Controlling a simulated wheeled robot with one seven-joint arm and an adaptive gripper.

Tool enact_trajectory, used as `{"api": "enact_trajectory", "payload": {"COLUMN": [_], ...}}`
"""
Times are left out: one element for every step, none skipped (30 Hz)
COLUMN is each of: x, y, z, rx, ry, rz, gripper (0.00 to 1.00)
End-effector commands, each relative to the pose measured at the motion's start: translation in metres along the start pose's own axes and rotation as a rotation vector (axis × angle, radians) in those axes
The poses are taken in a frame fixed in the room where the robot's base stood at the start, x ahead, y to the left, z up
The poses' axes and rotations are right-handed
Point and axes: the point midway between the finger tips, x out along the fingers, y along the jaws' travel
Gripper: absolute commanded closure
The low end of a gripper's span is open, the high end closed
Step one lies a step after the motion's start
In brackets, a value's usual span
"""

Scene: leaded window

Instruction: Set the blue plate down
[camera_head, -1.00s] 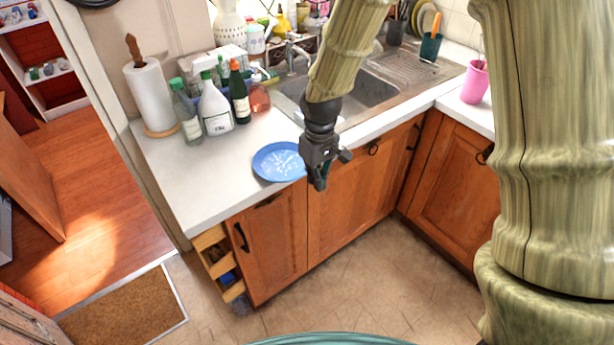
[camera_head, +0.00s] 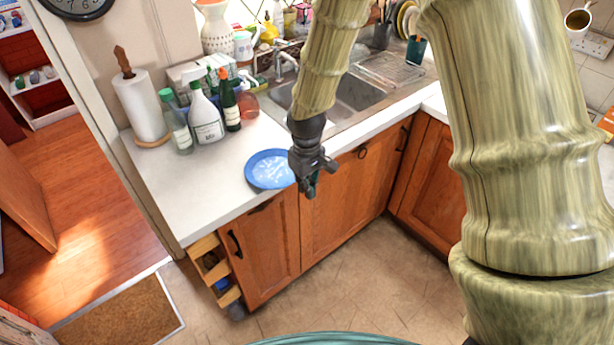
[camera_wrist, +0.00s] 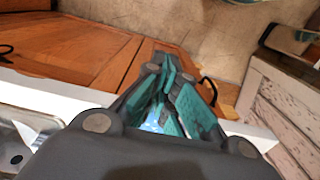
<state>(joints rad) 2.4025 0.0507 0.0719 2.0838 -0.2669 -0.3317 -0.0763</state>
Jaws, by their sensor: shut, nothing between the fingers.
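The blue plate (camera_head: 267,170) has a pale pattern in its middle. In the head view it appears to lie flat on the white counter (camera_head: 196,190), near the front edge. My gripper (camera_head: 311,189) is at the plate's right side and covers part of its right rim. The gripper points down by the counter's front edge, and its fingers are shut with nothing between them. In the wrist view the teal finger pads (camera_wrist: 168,104) are close together. A small blue and white patch, apparently the plate (camera_wrist: 153,122), shows among them.
Several bottles (camera_head: 207,118) and a paper towel roll (camera_head: 141,105) stand at the back left of the counter. The sink (camera_head: 351,92) is behind my gripper. The counter left of the plate is clear.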

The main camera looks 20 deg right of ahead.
Motion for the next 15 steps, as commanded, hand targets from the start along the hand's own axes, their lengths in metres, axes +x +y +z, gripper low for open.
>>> {"api": "enact_trajectory", "payload": {"x": [0.005, 0.008, 0.012, 0.015, 0.018, 0.023, 0.026, 0.029, 0.026, 0.026, 0.026, 0.026, 0.026, 0.027, 0.027], "y": [0.0, 0.0, 0.0, 0.0, 0.0, 0.0, 0.0, -0.001, 0.0, 0.0, 0.0, 0.0, 0.0, 0.0, 0.0], "z": [0.001, 0.001, 0.001, 0.0, 0.001, 0.001, 0.001, 0.001, -0.006, -0.011, -0.014, -0.019, -0.023, -0.025, -0.029], "rx": [-0.001, -0.001, -0.001, -0.001, -0.001, -0.001, -0.001, -0.001, -0.001, 0.0, 0.0, 0.0, 0.0, 0.0, 0.0], "ry": [-0.003, -0.003, -0.003, -0.002, -0.002, -0.004, -0.004, -0.003, 0.001, 0.001, 0.0, 0.0, 0.0, 0.0, -0.001], "rz": [0.0, 0.0, 0.0, 0.0, 0.0, -0.001, -0.001, -0.001, 0.0, 0.0, 0.0, 0.0, 0.0, 0.0, 0.0], "gripper": [1.0, 1.0, 1.0, 1.0, 1.0, 1.0, 1.0, 1.0, 1.0, 1.0, 1.0, 1.0, 1.0, 1.0, 1.0]}}
